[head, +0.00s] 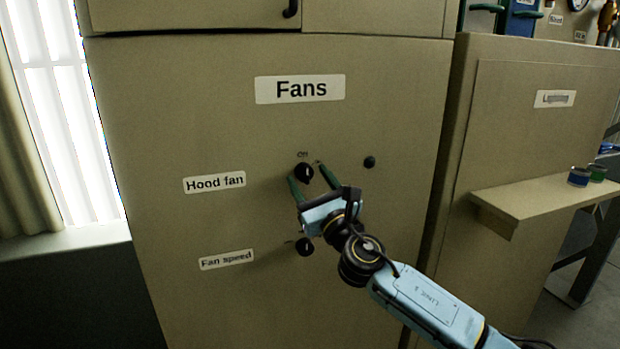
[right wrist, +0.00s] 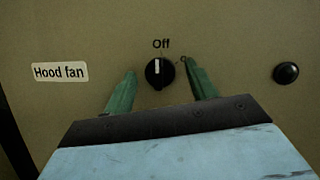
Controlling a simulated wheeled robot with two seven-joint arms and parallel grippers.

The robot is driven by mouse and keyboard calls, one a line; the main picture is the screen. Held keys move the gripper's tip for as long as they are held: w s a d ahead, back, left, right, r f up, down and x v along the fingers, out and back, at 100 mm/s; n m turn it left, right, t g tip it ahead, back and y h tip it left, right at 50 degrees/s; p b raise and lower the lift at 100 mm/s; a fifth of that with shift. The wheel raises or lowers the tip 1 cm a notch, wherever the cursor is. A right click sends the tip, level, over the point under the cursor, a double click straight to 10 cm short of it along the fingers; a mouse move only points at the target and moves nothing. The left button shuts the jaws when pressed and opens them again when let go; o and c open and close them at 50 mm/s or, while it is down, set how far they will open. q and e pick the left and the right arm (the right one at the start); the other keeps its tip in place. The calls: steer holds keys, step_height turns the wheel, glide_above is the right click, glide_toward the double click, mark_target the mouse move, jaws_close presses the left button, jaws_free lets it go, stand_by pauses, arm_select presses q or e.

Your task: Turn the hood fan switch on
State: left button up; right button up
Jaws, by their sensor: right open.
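The hood fan switch (head: 304,172) is a round black knob on the beige fan panel, right of the "Hood fan" label (head: 214,182). In the right wrist view the knob (right wrist: 160,74) has its white mark pointing up at the word "Off" (right wrist: 161,43). My right gripper (head: 306,173) is open, its green fingers on either side of the knob. In the right wrist view the fingers (right wrist: 159,70) show gaps to the knob on both sides; whether the tips touch the panel I cannot tell. My left gripper is not in view.
A second black knob, for fan speed (head: 304,247), sits below, close to my right gripper. A dark round button (head: 369,162) is to the right. A shelf (head: 540,200) juts out from the neighbouring lighting panel (head: 545,130).

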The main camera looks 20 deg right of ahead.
steer(key=shift+w+r, duration=0.1)
steer(key=shift+w, duration=0.1)
steer(key=c, duration=1)
